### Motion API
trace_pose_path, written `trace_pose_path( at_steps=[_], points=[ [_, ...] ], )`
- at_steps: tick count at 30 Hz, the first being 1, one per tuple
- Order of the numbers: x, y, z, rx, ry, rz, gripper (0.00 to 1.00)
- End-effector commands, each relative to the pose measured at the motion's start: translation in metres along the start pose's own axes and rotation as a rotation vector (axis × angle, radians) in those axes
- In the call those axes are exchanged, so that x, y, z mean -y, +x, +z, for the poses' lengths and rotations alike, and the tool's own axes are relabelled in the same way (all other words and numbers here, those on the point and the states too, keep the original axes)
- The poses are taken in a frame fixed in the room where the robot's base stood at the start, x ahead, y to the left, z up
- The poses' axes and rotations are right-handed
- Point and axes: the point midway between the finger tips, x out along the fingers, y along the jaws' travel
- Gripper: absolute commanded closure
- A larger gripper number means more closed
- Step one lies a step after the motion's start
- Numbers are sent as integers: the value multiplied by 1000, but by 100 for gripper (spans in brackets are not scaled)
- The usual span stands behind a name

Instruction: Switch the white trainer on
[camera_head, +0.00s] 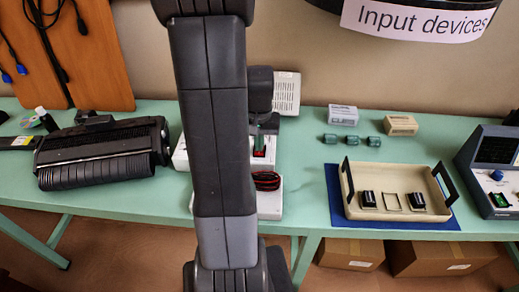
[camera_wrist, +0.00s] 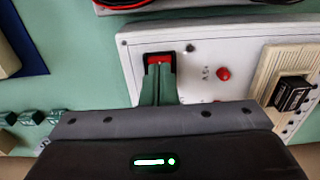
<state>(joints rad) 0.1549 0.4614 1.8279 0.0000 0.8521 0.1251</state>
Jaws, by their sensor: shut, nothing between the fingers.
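The white trainer (camera_wrist: 205,60) is a pale panel with a red rocker switch (camera_wrist: 159,59) in a black frame. A red button (camera_wrist: 223,74) and a beige module with a black part (camera_wrist: 291,93) are on the same panel. In the head view my arm hides much of the trainer (camera_head: 180,155), while its red switch (camera_head: 259,153) shows right of the arm. My gripper (camera_wrist: 159,72) is shut and empty, with its fingertips right at the switch's near edge. I cannot tell whether they touch it. The gripper also shows in the head view (camera_head: 261,143).
A white unit with a coiled red-black cable (camera_head: 267,181) stands in front of the trainer. A beige tray (camera_head: 395,214) on a blue mat lies right, with small green parts (camera_head: 352,140) behind. A black ribbed device (camera_head: 100,155) is left. Green tabletop is free between trainer and tray.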

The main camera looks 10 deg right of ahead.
Motion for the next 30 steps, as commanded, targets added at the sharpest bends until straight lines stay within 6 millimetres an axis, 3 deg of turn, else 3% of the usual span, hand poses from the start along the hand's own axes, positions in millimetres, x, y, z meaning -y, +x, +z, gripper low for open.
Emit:
trace_pose_path(
  at_steps=[23,30],
  points=[
    [0,12,0,0,0,0,100],
    [0,4,0,0,0,0,100]
  ],
)
